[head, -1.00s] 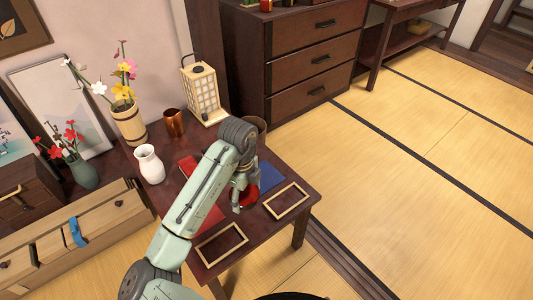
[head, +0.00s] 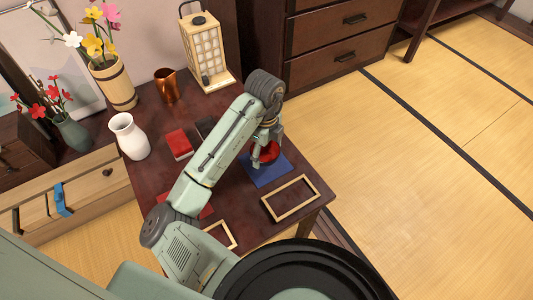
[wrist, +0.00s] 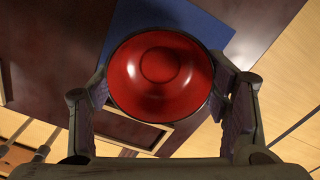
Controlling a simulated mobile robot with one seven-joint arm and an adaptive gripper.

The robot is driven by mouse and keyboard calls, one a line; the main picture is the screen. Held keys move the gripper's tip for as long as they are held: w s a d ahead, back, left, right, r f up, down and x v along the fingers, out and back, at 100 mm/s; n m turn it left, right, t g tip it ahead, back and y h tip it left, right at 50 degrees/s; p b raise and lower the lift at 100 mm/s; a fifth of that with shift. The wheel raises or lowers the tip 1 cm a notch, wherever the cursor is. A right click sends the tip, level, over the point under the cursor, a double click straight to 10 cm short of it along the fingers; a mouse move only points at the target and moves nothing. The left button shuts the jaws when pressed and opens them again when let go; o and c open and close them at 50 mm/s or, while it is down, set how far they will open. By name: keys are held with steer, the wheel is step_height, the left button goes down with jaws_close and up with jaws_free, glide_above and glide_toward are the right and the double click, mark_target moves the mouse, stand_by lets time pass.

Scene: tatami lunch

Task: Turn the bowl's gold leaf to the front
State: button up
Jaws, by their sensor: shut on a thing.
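The red bowl (head: 268,151) is at the end of my arm, in front of or over the blue mat (head: 262,176) on the dark table. In the wrist view the bowl (wrist: 160,75) shows its glossy red inside and dark rim. My gripper (head: 262,143) is shut on the bowl, with one finger at each side of its rim in the wrist view (wrist: 160,92). The blue mat (wrist: 205,20) lies beyond the bowl there. I cannot tell whether the bowl touches the mat. No gold leaf shows; the bowl's outer wall is mostly hidden.
Two wooden frames lie on the table, one at right (head: 290,198) and one near the front (head: 218,235). A red box (head: 178,143), white vase (head: 129,136), copper cup (head: 166,86) and paper lantern (head: 205,50) stand to the left and back.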

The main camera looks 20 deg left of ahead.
steer(key=n+p, duration=0.1)
steer(key=n, duration=0.1)
steer(key=shift+r+n+p, duration=0.25)
steer(key=shift+n+p, duration=0.15)
steer(key=n+p, duration=0.2)
steer(key=n, duration=0.3)
steer(key=shift+p, duration=0.35)
steer(key=n+p, duration=0.2)
steer(key=n, duration=0.2)
steer(key=shift+d, duration=0.1)
steer(key=n+p, duration=0.3)
steer(key=n, duration=0.2)
steer(key=shift+f+n+b, duration=0.3)
steer(key=shift+f+b, duration=0.25)
steer(key=shift+f, duration=0.4)
steer(key=shift+f, duration=0.2)
steer(key=o, duration=1.4)
steer(key=shift+r, duration=0.1)
